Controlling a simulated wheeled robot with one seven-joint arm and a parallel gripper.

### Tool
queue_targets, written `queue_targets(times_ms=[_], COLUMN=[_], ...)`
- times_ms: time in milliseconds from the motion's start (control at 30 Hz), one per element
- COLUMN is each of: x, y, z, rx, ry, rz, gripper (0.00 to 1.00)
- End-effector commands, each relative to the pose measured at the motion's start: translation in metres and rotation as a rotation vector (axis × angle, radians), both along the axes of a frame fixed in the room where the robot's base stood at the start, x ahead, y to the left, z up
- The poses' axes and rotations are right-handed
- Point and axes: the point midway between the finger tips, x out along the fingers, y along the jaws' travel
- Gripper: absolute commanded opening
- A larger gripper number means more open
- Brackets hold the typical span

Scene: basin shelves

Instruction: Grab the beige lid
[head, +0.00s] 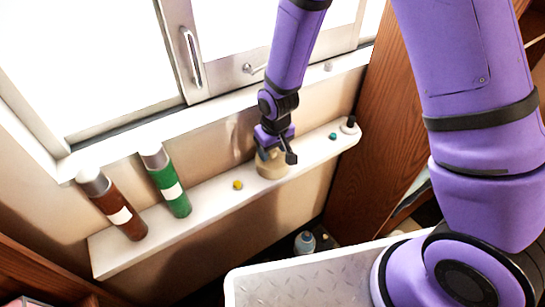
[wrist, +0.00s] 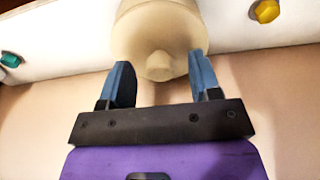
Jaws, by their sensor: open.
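The beige lid (head: 272,165) sits on the narrow white shelf (head: 215,203) below the window. In the wrist view the beige lid (wrist: 160,40) is a rounded body with a small knob facing my gripper. My gripper (head: 275,153) is over the lid in the head view and partly covers it. In the wrist view the two blue-grey fingers of my gripper (wrist: 163,82) are apart, with the lid's knob between their tips. I cannot tell whether either finger touches the lid.
A yellow knob (head: 238,185) lies left of the lid, and a teal one (head: 333,136) lies right. Green (head: 169,184) and brown (head: 117,208) bottles stand on the left of the shelf. A wooden panel (head: 375,130) borders the right.

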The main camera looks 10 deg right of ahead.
Motion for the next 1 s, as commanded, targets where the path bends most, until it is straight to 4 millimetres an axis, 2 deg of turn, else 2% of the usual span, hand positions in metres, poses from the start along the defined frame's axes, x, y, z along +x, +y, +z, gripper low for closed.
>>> queue_targets(times_ms=[100,133,300,333,367,767,1000], x=[0.000,0.000,0.000,0.000,0.000,0.001,0.001], y=[0.000,0.000,0.000,0.000,0.000,0.000,0.000], z=[0.000,0.000,0.000,0.000,0.000,0.005,0.029], rx=[0.000,0.000,0.000,0.000,0.000,0.001,0.002], ry=[0.000,0.000,0.000,0.000,0.000,-0.002,-0.004], rz=[0.000,0.000,0.000,0.000,0.000,0.000,0.000], gripper=[0.57,0.53,0.14,0.07,0.04,0.04,0.04])
